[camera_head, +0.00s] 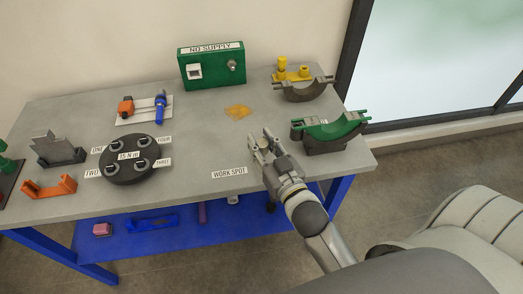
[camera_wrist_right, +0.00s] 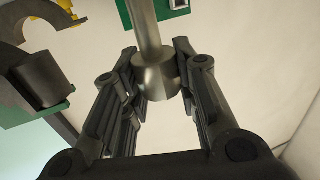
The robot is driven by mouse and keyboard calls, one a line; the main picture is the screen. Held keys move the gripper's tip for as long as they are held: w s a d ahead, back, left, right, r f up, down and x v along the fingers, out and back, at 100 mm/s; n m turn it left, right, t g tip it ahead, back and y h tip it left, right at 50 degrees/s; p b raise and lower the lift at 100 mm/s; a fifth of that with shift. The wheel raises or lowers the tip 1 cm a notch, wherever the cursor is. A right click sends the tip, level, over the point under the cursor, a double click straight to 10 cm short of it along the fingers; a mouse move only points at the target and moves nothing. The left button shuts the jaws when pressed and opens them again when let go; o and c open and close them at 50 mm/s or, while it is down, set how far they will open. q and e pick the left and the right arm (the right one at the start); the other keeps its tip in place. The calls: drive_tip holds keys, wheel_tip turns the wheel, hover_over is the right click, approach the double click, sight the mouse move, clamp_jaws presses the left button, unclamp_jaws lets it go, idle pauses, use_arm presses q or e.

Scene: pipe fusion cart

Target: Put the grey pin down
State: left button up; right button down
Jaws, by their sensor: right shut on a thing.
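My right gripper (camera_head: 266,143) is over the right part of the table, between the WORK SPOT label and the green clamp. It is shut on the grey pin (camera_wrist_right: 149,45), a metal rod with a thicker round collar (camera_wrist_right: 156,78) that sits between the fingers in the right wrist view. The right gripper also shows there (camera_wrist_right: 160,82). In the head view the pin is hard to make out against the grey fingers. My left gripper is in neither view.
The WORK SPOT label (camera_head: 229,172) lies at the table's front. Right of the gripper stands a green half-round clamp (camera_head: 330,130), with a grey one (camera_head: 305,92) behind. A black round holder (camera_head: 129,172) stands left. A green NO SUPPLY box (camera_head: 212,69) is at the back.

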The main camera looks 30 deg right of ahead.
sight(262, 152)
wheel_tip(262, 152, down, 3)
drive_tip(key=shift+w+r, duration=0.15)
drive_tip(key=shift+r, duration=0.05)
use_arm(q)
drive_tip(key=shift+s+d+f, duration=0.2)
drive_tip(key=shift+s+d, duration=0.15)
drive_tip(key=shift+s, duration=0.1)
use_arm(e)
drive_tip(key=shift+f, duration=0.4)
drive_tip(key=shift+f, duration=0.1)
drive_tip(key=c, duration=1.1)
unclamp_jaws()
drive_tip(key=shift+c, duration=0.2)
use_arm(q)
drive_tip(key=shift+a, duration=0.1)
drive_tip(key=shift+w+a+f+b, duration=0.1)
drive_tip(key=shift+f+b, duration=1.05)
drive_tip(key=shift+b, duration=0.2)
use_arm(e)
drive_tip(key=s, duration=1.2)
drive_tip(key=shift+a, duration=0.1)
